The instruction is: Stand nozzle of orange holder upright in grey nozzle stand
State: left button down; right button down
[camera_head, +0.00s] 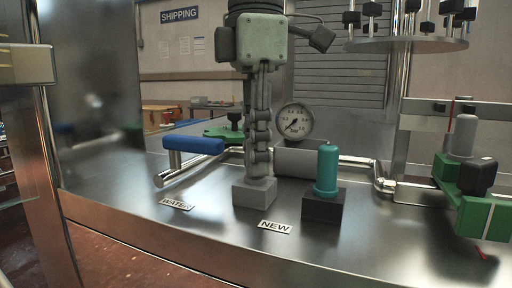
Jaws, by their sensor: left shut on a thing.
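My left gripper (258,168) comes down from above in the middle of the view. It points straight down, with its fingers just over a grey block (254,193), which looks like the grey nozzle stand. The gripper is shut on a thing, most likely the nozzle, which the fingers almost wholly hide. I cannot tell how far the nozzle is in the stand. A teal nozzle (326,170) stands upright in a black block (323,206) to the right. I see no orange holder. My right gripper is not in view.
A pressure gauge (293,121) and a steel pipe (310,162) stand behind the blocks. A blue handle (193,144) is at left. Green clamps (485,214) with a grey cylinder are at right. WATER (176,204) and NEW (275,227) labels lie in front. The front deck is otherwise clear.

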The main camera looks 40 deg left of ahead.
pick_arm(q)
jog(key=c, duration=1.3)
grip_release()
jog(key=shift+f, duration=0.1)
notch_tip(320, 180, up, 12)
